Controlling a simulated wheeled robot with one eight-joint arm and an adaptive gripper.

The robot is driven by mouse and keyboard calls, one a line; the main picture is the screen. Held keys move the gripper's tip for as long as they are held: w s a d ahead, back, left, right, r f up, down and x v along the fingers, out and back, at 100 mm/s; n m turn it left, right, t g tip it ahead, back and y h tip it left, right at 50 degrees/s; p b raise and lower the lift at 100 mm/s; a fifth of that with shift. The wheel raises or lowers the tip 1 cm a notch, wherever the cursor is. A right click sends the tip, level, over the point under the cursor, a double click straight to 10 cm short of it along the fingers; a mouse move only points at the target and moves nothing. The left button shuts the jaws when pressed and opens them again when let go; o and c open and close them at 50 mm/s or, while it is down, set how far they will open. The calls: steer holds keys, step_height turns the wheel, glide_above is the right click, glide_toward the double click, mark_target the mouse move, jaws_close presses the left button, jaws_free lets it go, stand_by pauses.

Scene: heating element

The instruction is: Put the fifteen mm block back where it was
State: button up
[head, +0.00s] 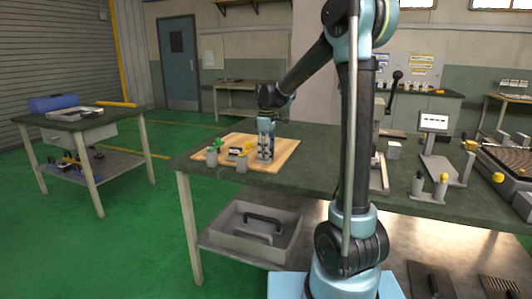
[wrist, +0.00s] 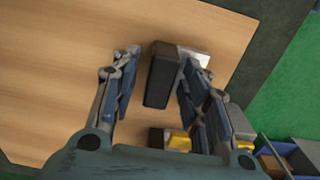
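My gripper (head: 265,152) is low over the wooden board (head: 284,150) on the green-topped bench. In the wrist view my gripper (wrist: 163,58) has its fingers apart. Contact with the right finger cannot be told. A pale metallic block (wrist: 194,54) is partly hidden behind the right finger. No size marking is readable, so I cannot tell which one is the fifteen mm block.
Grey holders (head: 212,158), a green-topped item (head: 220,143) and a small dark-and-white piece (head: 235,150) stand on the board, left of my gripper. A yellow-and-dark item (wrist: 178,140) lies near the gripper base in the wrist view. The board's left part is bare there.

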step_height(320, 180, up, 12)
stand_by(0.8)
steer(key=shift+r, duration=0.1)
